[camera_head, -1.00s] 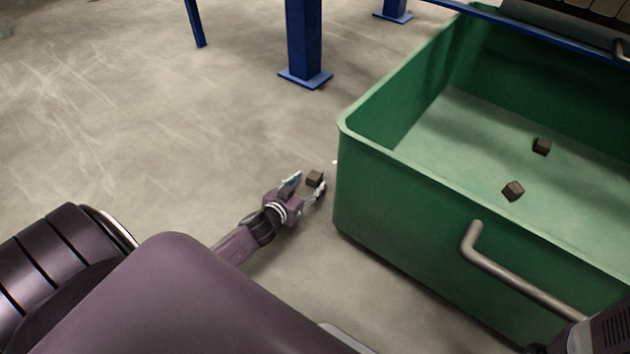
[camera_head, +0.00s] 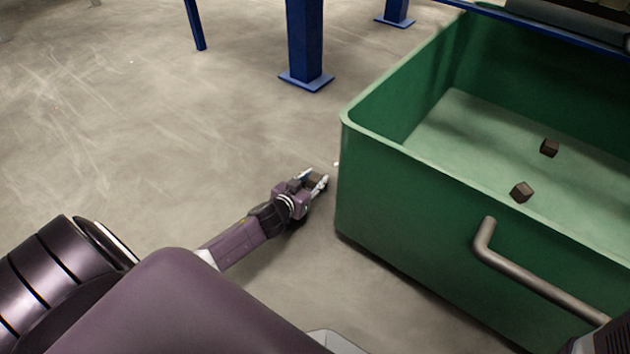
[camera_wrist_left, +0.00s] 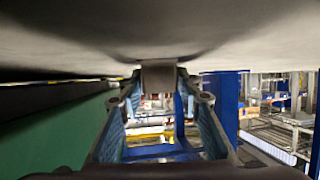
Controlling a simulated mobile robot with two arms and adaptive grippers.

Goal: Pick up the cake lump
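The cake lump is a small dark brown block (camera_head: 316,181) on the floor, left of the green bin. My left gripper (camera_head: 317,177) reaches along the floor with one finger on each side of it, and the fingers partly hide it. In the left wrist view the lump (camera_wrist_left: 159,75) sits between the tips of my left gripper (camera_wrist_left: 160,84), against the floor surface. The gap to the pads is too small to tell whether they press on it. My right gripper's fingers are not seen.
The green bin (camera_head: 400,205) stands close to the right of my left gripper, with a grey handle (camera_head: 535,283). Two similar lumps (camera_head: 549,147) (camera_head: 521,191) lie inside it. A blue post (camera_head: 305,45) stands behind. The floor to the left is clear.

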